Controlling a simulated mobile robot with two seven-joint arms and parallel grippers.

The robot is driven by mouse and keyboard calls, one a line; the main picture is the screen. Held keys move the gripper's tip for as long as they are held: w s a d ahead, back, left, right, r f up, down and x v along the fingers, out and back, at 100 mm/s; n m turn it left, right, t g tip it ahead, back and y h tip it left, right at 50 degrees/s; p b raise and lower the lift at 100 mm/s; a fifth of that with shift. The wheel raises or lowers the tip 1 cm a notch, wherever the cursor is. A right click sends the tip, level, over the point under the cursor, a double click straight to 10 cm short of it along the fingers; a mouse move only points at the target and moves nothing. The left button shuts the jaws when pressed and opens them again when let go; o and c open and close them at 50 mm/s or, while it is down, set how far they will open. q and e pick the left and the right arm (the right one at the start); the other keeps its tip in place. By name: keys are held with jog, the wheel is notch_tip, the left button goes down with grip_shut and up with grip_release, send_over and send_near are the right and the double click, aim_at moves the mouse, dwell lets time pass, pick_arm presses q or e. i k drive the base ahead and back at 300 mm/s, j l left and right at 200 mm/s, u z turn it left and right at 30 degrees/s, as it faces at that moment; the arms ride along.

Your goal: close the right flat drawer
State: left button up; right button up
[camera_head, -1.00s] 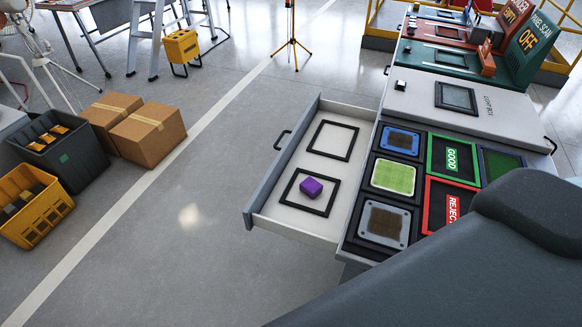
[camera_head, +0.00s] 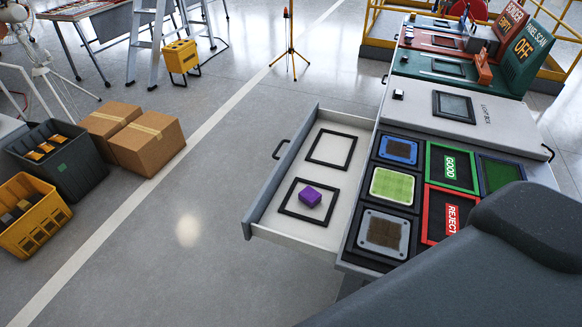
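A flat drawer (camera_head: 285,231) is pulled out from the workbench toward the left. Its grey front panel (camera_head: 264,192) has a dark handle (camera_head: 281,149). Inside lie two black square frames, the far one (camera_head: 331,165) empty and the near one (camera_head: 282,208) around a purple block (camera_head: 310,196). A dark grey arm part of mine fills the lower right and hides part of the bench. Neither gripper is in view.
The bench top holds blue, green and grey panels, a GOOD frame (camera_head: 452,184), a REJECT frame (camera_head: 449,232) and a light box (camera_head: 452,107). Cardboard boxes (camera_head: 147,145), a dark crate (camera_head: 86,181) and a yellow crate (camera_head: 59,234) stand at left. The floor left of the drawer is clear.

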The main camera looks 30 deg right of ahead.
aim_at(327, 154)
jog(key=z, duration=0.6)
jog(key=i+j+z, duration=0.15)
jog(key=z, duration=0.2)
jog(key=i+j+z, duration=0.1)
jog(key=z, duration=0.25)
jog(key=j+z, duration=0.35)
jog(key=i+j+z, duration=0.2)
jog(key=j, duration=0.25)
jog(key=j+z, duration=0.2)
jog(key=j, duration=0.25)
jog(key=i+j, duration=0.1)
jog(key=j, duration=1)
jog(key=l+z, duration=0.15)
